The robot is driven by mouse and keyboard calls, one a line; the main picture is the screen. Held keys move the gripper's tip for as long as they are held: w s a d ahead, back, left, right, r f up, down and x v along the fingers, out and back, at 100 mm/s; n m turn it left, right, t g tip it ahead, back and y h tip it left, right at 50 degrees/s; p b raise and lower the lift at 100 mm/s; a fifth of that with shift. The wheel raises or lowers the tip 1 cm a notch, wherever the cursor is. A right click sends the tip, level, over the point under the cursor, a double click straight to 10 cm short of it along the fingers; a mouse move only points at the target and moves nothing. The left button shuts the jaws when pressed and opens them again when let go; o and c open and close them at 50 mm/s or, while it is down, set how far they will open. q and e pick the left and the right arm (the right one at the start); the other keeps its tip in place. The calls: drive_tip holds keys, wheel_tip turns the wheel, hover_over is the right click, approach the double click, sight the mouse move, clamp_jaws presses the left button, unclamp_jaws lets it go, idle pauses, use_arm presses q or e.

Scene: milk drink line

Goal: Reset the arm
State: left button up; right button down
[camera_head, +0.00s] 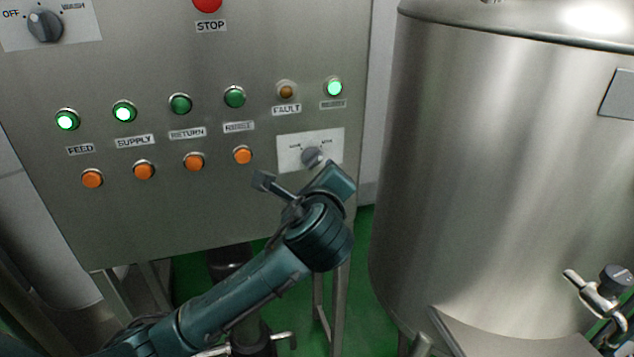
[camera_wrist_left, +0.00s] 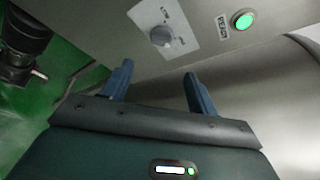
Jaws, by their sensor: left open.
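My left arm (camera_head: 230,290) comes in from the lower left of the head view, in front of the control panel (camera_head: 230,205). My left gripper (camera_head: 300,178) is at the panel's lower right, near the small selector knob (camera_head: 311,156). In the left wrist view the two blue fingers of the gripper (camera_wrist_left: 158,84) stand apart with nothing between them. The selector knob (camera_wrist_left: 163,36) on its white plate shows beyond them. I cannot tell the exact gap to the panel. My right gripper is not in view.
Lit green lamps include FEED (camera_head: 67,120), SUPPLY (camera_head: 124,111) and one at the right (camera_head: 334,87). Orange buttons (camera_head: 144,170) form the lower row. A red STOP button (camera_head: 208,3) is above. A large steel tank (camera_head: 500,170) with a valve (camera_head: 600,290) stands at right.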

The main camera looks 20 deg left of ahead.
use_arm(q)
drive_tip(key=s+d+f+n+g+h, duration=0.1)
drive_tip(key=s+f+n+g+h, duration=0.2)
drive_tip(key=f, duration=0.8)
drive_tip(key=s+d+f+n+h, duration=0.25)
drive_tip(key=s+f+n, duration=0.2)
drive_tip(key=f, duration=0.55)
drive_tip(key=s+a+f+n+h, duration=0.1)
drive_tip(key=s+a+f+n, duration=0.1)
drive_tip(key=s+f+n, duration=0.4)
drive_tip(key=s+a+f+n+g+h, duration=0.1)
drive_tip(key=s+f+n, duration=0.6)
drive_tip(key=s, duration=0.3)
drive_tip(key=shift+s+a+f, duration=0.15)
drive_tip(key=shift+a, duration=0.25)
